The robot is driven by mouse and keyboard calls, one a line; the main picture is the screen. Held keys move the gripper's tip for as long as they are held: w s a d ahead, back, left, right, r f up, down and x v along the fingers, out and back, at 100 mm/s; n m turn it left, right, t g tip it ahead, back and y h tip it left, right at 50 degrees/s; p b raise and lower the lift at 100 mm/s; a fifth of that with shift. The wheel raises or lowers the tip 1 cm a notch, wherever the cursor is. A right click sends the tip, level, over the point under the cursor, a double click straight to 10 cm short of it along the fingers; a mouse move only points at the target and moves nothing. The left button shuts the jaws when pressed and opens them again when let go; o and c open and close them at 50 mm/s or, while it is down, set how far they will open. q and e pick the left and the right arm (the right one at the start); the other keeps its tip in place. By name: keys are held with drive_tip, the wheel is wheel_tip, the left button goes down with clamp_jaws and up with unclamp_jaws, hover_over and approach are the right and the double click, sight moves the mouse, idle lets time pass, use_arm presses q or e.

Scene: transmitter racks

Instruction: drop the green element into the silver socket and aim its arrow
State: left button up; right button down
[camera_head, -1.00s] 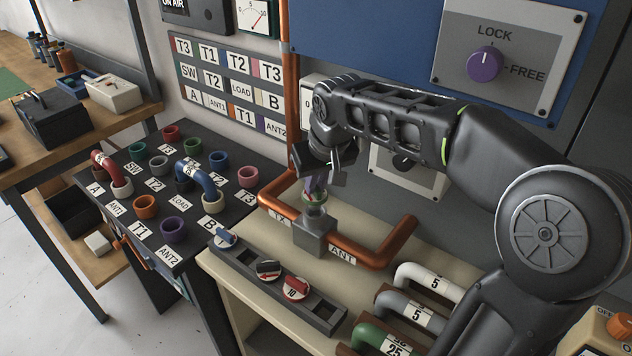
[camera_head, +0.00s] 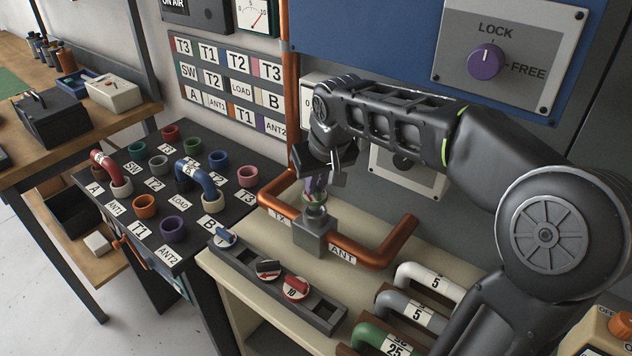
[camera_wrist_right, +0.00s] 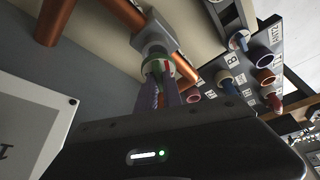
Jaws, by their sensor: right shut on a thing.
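My right gripper (camera_head: 315,187) has purple fingers that point down and are shut on the green element. In the right wrist view, the green element (camera_wrist_right: 158,67) shows as a green ring with a bit of red between the fingertips (camera_wrist_right: 160,82). It is at the mouth of the silver socket (camera_head: 314,237), a grey block in the copper pipe line between the TX and ANT labels. The socket also shows in the right wrist view (camera_wrist_right: 153,38). How deep the element sits is unclear. Its arrow cannot be made out. My left gripper is out of view.
A dark holder (camera_head: 325,314) with blue, black and red elements lies in front of the socket. Labelled white, grey and green handles stand at the right. A patch panel (camera_head: 190,217) with coloured sockets is at the left. A blue cabinet wall rises behind.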

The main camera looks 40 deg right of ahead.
sight(318, 190)
drive_tip(key=shift+f+b, duration=1.5)
drive_tip(key=shift+f, duration=0.35)
drive_tip(key=c, duration=1.4)
unclamp_jaws()
drive_tip(key=v, duration=0.7)
drive_tip(key=shift+s+r, duration=0.2)
drive_tip(key=shift+r, duration=0.15)
